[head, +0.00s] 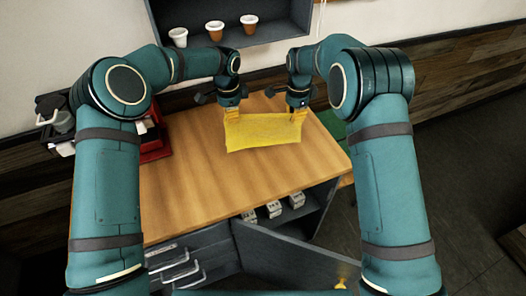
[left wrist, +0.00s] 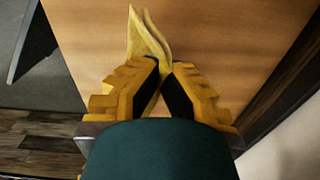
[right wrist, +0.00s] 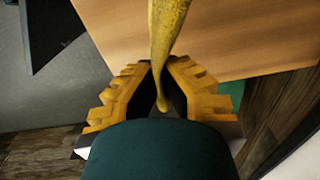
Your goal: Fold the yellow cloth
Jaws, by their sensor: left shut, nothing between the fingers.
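The yellow cloth (head: 264,132) is spread between my two grippers above the wooden table, its lower edge towards the front. My left gripper (head: 231,112) is at the cloth's left upper corner. In the left wrist view its fingers are shut, and the cloth (left wrist: 148,38) shows edge-on right at the fingertips. My right gripper (head: 297,112) is at the right upper corner. In the right wrist view the cloth (right wrist: 164,35) runs as a narrow bunched strip between its fingertips, which are closed about it. Whether the cloth's lower edge touches the table is unclear.
The wooden table (head: 200,195) is bare in front and to the left of the cloth. A red and black machine (head: 153,140) stands at its left edge. A wall shelf with several cups (head: 249,24) hangs behind. A cabinet door (head: 295,262) stands open below.

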